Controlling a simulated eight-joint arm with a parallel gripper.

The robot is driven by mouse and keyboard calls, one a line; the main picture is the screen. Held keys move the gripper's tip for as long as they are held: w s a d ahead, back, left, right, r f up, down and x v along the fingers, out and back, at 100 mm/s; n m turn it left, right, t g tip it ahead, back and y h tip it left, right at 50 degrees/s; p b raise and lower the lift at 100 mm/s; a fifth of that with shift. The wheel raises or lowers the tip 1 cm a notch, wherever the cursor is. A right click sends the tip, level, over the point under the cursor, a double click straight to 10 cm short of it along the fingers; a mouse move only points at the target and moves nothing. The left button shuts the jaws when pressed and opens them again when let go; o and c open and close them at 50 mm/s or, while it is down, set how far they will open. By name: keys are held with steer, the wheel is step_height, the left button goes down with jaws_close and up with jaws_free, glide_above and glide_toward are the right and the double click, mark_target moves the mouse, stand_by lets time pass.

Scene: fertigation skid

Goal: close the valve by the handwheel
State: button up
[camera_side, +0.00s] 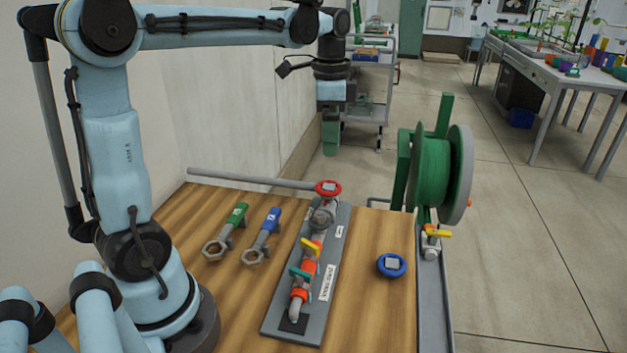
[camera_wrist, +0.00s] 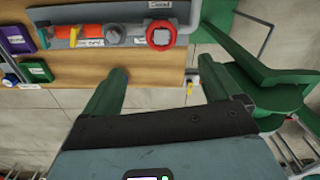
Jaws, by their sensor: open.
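The red handwheel (camera_side: 319,190) tops the grey valve body (camera_side: 321,214) at the far end of a grey base plate (camera_side: 337,245) on the wooden table. In the wrist view the handwheel (camera_wrist: 160,46) shows at the top centre, with a pale square at its middle. My gripper (camera_side: 330,138) hangs pointing down, above and behind the handwheel in the side view. In the wrist view its green fingers (camera_wrist: 165,77) are spread wide with nothing between them. The handwheel lies beyond the fingertips there, apart from them.
A grey pipe (camera_side: 250,179) runs left from the valve. A yellow lever (camera_side: 311,246) and a teal lever (camera_side: 300,273) stand on the line. A green wrench-like tool (camera_side: 238,214), a blue one (camera_side: 271,222) and a blue ring (camera_side: 391,275) lie nearby. A green hose reel (camera_side: 431,175) stands right.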

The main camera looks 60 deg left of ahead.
mark_target(328, 186)
steer(key=f, duration=1.2)
steer(key=shift+w+a, duration=0.1)
steer(key=shift+a, duration=0.15)
